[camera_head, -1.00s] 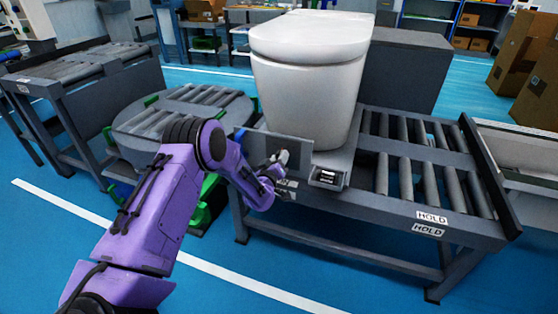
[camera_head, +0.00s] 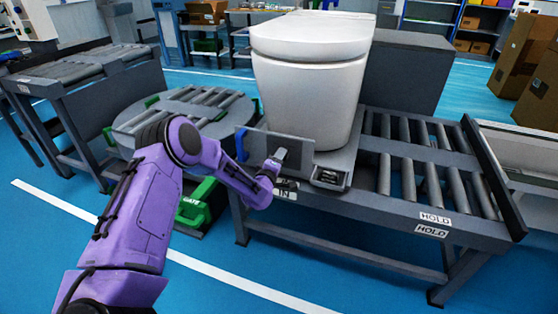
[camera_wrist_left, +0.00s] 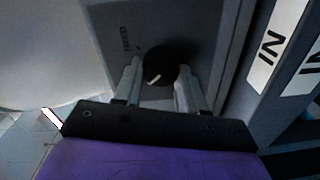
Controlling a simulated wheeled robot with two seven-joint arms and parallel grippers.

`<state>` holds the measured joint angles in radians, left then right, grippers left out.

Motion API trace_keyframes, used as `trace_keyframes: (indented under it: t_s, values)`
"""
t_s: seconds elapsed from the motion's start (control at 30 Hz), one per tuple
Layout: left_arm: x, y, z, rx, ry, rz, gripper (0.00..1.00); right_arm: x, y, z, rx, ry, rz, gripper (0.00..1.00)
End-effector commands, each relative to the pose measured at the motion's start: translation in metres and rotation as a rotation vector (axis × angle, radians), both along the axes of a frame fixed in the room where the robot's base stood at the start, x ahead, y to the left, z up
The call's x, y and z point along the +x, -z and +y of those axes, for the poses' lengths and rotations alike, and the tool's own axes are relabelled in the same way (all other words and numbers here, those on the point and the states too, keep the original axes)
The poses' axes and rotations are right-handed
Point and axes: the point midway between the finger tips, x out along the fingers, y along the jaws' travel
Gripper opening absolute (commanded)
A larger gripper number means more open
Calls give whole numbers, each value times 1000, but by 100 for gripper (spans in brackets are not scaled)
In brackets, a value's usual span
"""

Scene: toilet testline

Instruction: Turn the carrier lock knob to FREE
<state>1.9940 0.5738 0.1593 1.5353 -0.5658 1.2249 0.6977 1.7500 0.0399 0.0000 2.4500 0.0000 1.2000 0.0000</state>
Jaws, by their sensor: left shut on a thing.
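The black round carrier lock knob (camera_wrist_left: 160,64) shows in the left wrist view on a grey carrier panel (camera_wrist_left: 200,30). Its white pointer mark slants toward the lower left of that picture. My left gripper (camera_wrist_left: 158,82) is shut on the knob, one finger at each side. In the head view my left gripper (camera_head: 276,163) is at the front left of the carrier (camera_head: 345,158), and the knob cannot be made out there. A white toilet (camera_head: 308,90) stands upright on the carrier. My right gripper is not in view.
The roller conveyor (camera_head: 420,180) with HOLD labels (camera_head: 434,218) extends right of the carrier. An IN label (camera_head: 284,194) is below my gripper. A round roller turntable (camera_head: 185,112) and a green GATE part (camera_head: 195,205) are to the left.

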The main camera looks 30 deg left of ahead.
Motion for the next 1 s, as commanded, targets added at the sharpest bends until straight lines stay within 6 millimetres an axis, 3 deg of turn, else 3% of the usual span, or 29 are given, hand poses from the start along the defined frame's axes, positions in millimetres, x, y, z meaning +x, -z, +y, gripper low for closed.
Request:
trace_keyframes:
  t_s: [0.47, 0.5, 0.57, 0.87, 1.0]
  values:
    - [0, 1, -1, -14, 3, -1, 10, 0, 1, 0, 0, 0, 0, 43]
    - [0, 1, -1, -14, 3, -1, 44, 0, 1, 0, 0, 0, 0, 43]
    - [0, 1, -1, -14, 2, -1, 63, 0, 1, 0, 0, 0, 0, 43]
    - [-1, 0, -1, -14, 1, -2, 66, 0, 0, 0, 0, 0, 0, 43]
    - [-17, -2, -5, -15, 2, -1, 66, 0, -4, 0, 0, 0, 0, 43]
